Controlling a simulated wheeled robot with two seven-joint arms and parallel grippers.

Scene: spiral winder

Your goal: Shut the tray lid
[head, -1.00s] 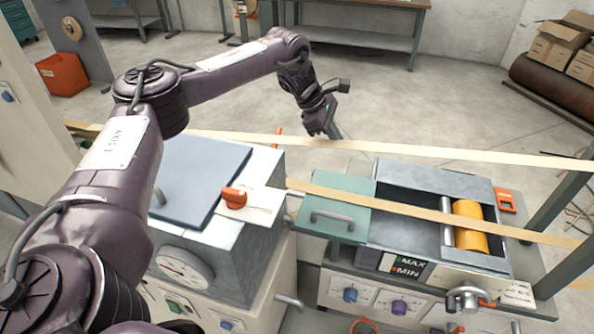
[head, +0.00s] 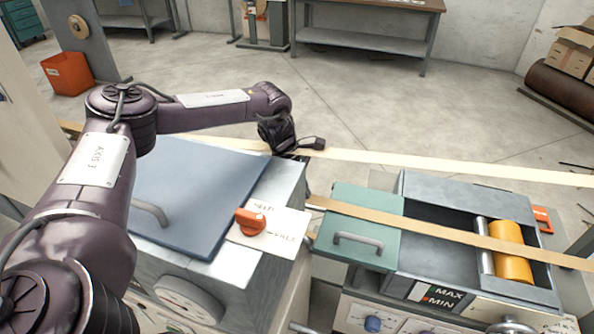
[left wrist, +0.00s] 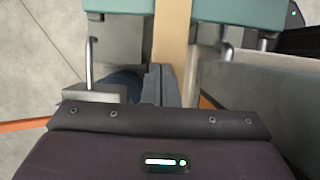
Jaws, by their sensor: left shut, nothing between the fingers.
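The tray (head: 415,255) is a grey box at the right in the head view. Its green lid (head: 350,205) with a grey bar handle (head: 358,241) sits at the tray's left end, leaving the right part open over a yellow roller (head: 512,250). My left gripper (head: 305,183) points down left of the lid, by the far right corner of the grey cabinet; its fingertips are partly hidden. In the left wrist view the fingers (left wrist: 160,85) are together and empty, with the green lid edge (left wrist: 215,9) ahead. My right gripper is not in view.
A tan strip (head: 430,227) runs over the lid and tray, and another (head: 430,165) runs behind them. The grey cabinet with a blue lid (head: 200,195) and an orange knob (head: 251,222) stands left of the tray.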

